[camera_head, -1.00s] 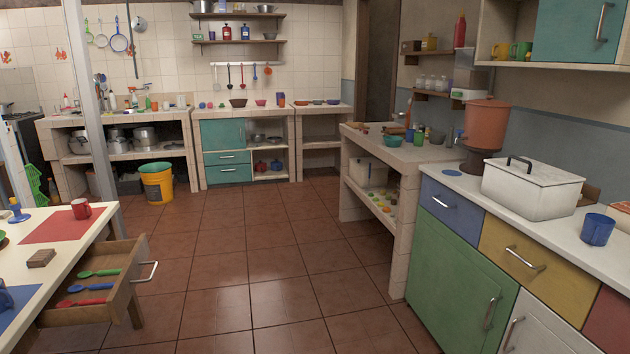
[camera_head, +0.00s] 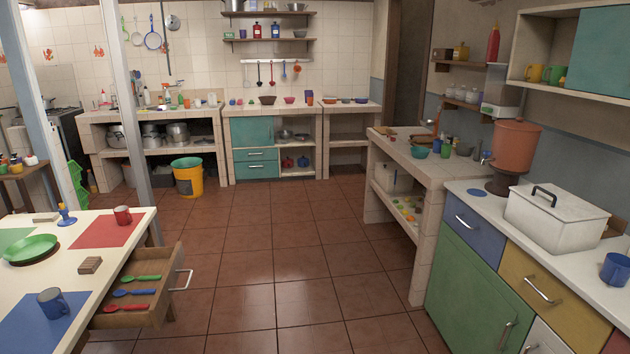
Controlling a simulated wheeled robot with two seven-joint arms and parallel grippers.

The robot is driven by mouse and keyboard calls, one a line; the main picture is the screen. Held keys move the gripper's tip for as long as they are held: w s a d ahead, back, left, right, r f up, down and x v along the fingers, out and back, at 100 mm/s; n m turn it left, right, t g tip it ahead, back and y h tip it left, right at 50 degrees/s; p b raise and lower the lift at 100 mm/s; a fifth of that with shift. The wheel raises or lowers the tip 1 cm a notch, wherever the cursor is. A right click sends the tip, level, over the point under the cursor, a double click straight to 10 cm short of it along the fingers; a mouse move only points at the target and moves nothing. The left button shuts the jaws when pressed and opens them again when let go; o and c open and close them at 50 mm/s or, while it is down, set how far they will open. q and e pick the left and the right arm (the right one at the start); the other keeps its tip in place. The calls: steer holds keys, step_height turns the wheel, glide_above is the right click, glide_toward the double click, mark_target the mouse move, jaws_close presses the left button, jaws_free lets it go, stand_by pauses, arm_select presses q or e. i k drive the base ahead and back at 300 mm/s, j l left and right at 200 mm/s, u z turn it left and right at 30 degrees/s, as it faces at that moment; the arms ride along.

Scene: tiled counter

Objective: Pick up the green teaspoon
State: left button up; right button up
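The green teaspoon (camera_head: 140,278) lies in the open wooden drawer (camera_head: 163,314) of the white table at the lower left. A blue spoon (camera_head: 133,292) and a red spoon (camera_head: 126,307) lie nearer in the same drawer, roughly parallel to it. The drawer is pulled out to the right, with a light metal handle (camera_head: 185,280) on its front. Neither of my grippers shows in the head view.
The white table (camera_head: 150,222) holds a red mug (camera_head: 123,215), a blue mug (camera_head: 53,303), a green plate (camera_head: 30,249) and a small brown block (camera_head: 90,265). A pale post (camera_head: 137,130) stands behind it. Tiled floor (camera_head: 270,260) is clear between the table and the right counter (camera_head: 480,200).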

mark_target(127, 278)
steer(key=u, duration=1.25)
steer(key=i+l+u, duration=0.1)
steer(key=i+l, duration=0.25)
steer(key=l, duration=0.15)
